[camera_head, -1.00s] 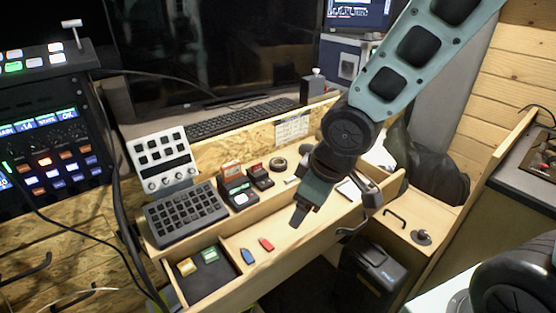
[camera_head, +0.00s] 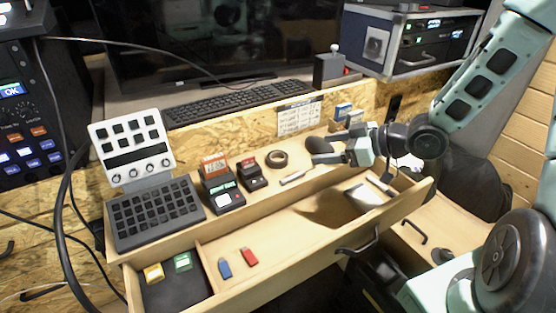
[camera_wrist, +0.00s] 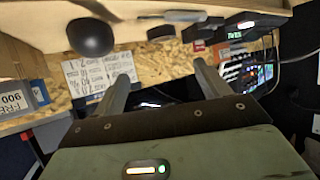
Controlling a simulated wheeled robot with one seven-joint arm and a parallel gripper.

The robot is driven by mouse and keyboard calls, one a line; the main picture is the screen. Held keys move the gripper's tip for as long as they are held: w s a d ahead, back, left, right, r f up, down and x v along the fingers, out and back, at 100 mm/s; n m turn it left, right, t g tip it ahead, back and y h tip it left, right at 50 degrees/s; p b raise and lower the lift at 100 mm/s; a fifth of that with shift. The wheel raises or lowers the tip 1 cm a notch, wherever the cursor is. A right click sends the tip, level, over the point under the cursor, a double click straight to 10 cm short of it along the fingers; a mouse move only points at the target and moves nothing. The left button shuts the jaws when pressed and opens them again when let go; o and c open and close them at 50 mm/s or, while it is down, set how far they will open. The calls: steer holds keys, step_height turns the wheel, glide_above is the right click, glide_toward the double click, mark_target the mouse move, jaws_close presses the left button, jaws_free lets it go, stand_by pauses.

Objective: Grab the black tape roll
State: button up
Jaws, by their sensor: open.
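The black tape roll (camera_head: 277,159) lies flat on the wooden ledge, between the small red-and-black device and a dark rounded object (camera_head: 318,145). In the wrist view the tape roll (camera_wrist: 161,33) shows edge-on near the top, beyond and between my fingertips. My gripper (camera_head: 326,153) is to the right of the roll, pointing left, beside the dark rounded object. In the wrist view my gripper (camera_wrist: 161,73) has its two fingers spread with nothing between them. It does not touch the roll.
A small pale stick (camera_head: 293,177) lies just in front of the roll. A red-and-black device (camera_head: 251,170) and a card reader (camera_head: 221,190) stand left of it. Behind rises a chipboard panel with a paper sheet (camera_head: 299,117). The open drawer (camera_head: 300,240) is in front.

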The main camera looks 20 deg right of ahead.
steer(key=b, duration=0.1)
glide_toward(271, 157)
steer(key=shift+w+a+f, duration=0.25)
steer(key=shift+w, duration=0.4)
steer(key=shift+s+x, duration=0.2)
steer(key=shift+x, duration=2.55)
steer(key=shift+a+f, duration=0.1)
steer(key=shift+a, duration=0.05)
steer(key=shift+c, duration=0.3)
steer(key=c, duration=1)
